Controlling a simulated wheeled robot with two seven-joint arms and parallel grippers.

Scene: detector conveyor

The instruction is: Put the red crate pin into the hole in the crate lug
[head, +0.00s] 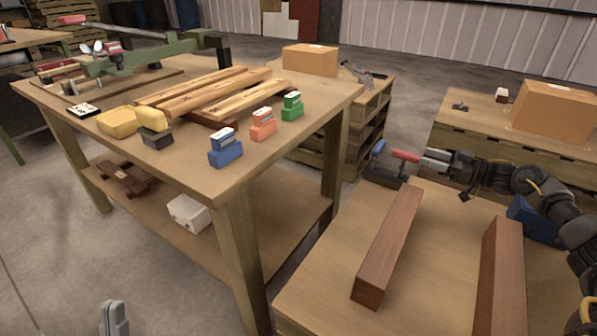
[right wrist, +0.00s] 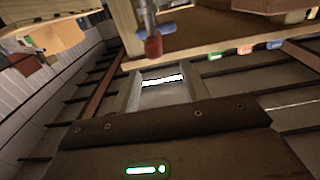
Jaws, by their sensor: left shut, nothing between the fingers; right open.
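The red crate pin (head: 406,156) shows as a red handle at the back left edge of the right-hand table. It also shows in the right wrist view (right wrist: 154,47), with a grey metal part and a blue piece behind it. A dark block (head: 388,176) with a blue piece (head: 379,147) sits beside it; I cannot make out a lug hole. My right gripper (head: 432,158) is open, its fingertips close to the red handle. In the right wrist view the handle lies just beyond the fingers. My left gripper (head: 114,320) is shut and empty at the bottom left.
Two brown wooden beams (head: 390,245) (head: 502,275) lie on the near right table. A blue wedge (head: 533,218) is beside my right arm. The left table holds blue (head: 225,152), orange (head: 263,127) and green (head: 292,108) blocks. A cardboard box (head: 555,112) stands at the back right.

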